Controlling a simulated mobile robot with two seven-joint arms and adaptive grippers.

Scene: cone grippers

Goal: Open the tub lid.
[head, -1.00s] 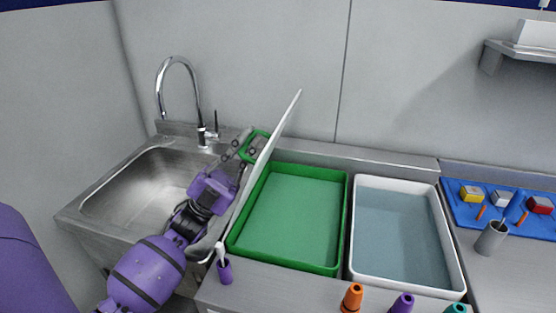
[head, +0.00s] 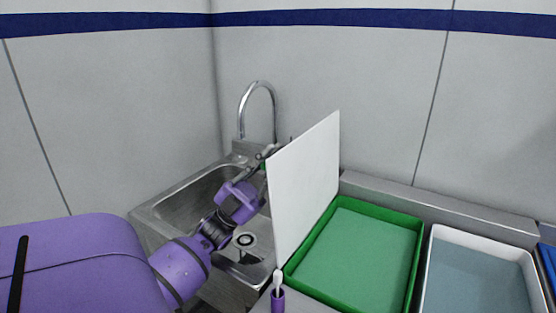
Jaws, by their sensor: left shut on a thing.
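The green tub (head: 414,262) stands open on the counter at the lower right, and its pale green inside shows. The lid is a white panel (head: 308,185) standing nearly upright along the tub's left edge, its broad face toward the tub. The lid hides part of the fingers. My right gripper is not in view.
A steel sink (head: 185,212) with a tall curved faucet (head: 257,84) lies left of the lid, under my left arm. A white tub (head: 482,239) stands to the right of the green one. A purple holder with a white-headed brush (head: 278,299) stands at the lid's near corner.

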